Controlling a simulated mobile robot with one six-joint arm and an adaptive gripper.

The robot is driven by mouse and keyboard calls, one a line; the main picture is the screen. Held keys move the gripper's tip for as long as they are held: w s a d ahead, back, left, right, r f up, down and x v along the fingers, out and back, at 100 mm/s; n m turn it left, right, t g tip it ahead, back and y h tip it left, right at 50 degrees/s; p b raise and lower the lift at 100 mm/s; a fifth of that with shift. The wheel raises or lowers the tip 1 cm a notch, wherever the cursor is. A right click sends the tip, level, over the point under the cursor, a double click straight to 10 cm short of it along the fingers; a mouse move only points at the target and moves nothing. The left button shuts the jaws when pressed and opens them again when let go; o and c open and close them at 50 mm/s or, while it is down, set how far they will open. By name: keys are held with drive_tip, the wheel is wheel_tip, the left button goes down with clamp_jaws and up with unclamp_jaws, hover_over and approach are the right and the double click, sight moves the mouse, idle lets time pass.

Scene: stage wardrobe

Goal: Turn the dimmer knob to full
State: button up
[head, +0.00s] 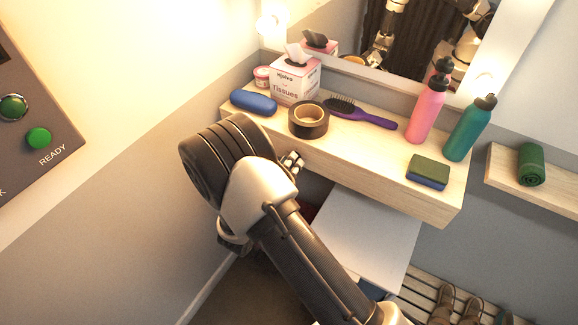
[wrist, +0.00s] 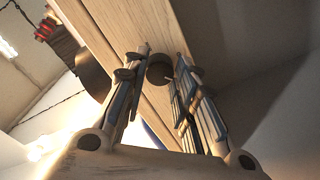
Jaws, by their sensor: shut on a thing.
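The dimmer knob (wrist: 159,69) is a small dark round knob on the front face of the pale wooden shelf (wrist: 133,28). In the wrist view my gripper (wrist: 164,62) has one finger on each side of the knob and is shut on it. No pointer or scale mark on the knob can be made out, so its setting cannot be told. In the head view my arm hides the knob, and only a small part of my gripper (head: 292,162) shows at the shelf's front edge.
On the shelf (head: 440,208) are a tissue box (head: 293,80), a blue case (head: 254,103), a tape roll (head: 309,120), a purple brush (head: 363,115), two bottles (head: 427,111) (head: 470,129) and a sponge (head: 428,170). A mirror stands behind. A white surface (head: 365,238) lies below.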

drive_tip(key=shift+m, duration=3.8)
drive_tip(key=o, duration=1.1)
drive_tip(key=shift+c, duration=0.2)
drive_tip(key=shift+f+t, duration=0.1)
drive_tip(key=shift+t, duration=0.2)
drive_tip(key=v, duration=1.2)
drive_tip(key=shift+w, duration=0.1)
